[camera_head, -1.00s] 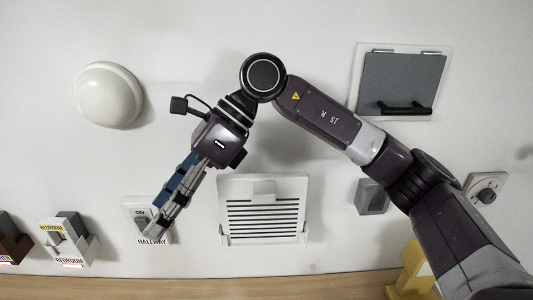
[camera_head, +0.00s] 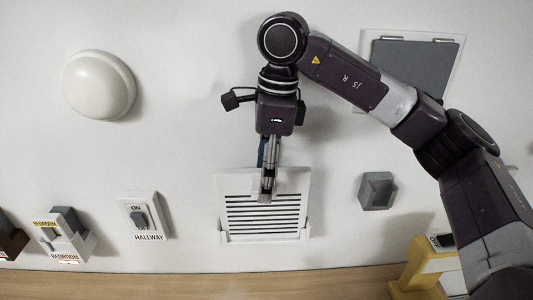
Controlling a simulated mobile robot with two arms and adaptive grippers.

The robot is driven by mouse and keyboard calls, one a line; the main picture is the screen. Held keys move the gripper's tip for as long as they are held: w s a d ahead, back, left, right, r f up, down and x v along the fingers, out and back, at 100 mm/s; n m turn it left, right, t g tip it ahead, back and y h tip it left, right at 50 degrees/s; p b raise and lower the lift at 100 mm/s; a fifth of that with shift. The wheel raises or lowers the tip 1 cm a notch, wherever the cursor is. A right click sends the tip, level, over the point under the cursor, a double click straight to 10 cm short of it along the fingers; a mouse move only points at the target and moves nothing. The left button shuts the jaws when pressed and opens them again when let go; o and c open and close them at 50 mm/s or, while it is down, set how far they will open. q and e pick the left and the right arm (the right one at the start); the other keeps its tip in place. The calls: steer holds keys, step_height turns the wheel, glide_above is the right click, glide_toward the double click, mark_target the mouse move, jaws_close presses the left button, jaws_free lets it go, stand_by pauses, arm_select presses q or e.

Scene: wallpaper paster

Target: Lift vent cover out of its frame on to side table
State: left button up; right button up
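The white vent cover (camera_head: 245,216) with dark horizontal slats sits upright in its white frame (camera_head: 224,238) on the wall. My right gripper (camera_head: 267,198) hangs downward in front of the cover's upper middle and hides the raised tab there. Its fingers are seen edge-on, so I cannot tell their opening or whether they touch the tab. My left gripper is out of view. I cannot identify the side table in this view.
A HALLWAY switch (camera_head: 139,218) is left of the vent, and a small grey box (camera_head: 377,190) is right of it. A yellow stand (camera_head: 425,265) is at lower right. A wooden strip (camera_head: 180,288) runs along the bottom. A white dome (camera_head: 99,85) is at upper left.

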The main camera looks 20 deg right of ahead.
steer(key=shift+a+f, duration=0.15)
steer(key=shift+f, duration=0.55)
steer(key=shift+r, duration=0.1)
steer(key=c, duration=1.4)
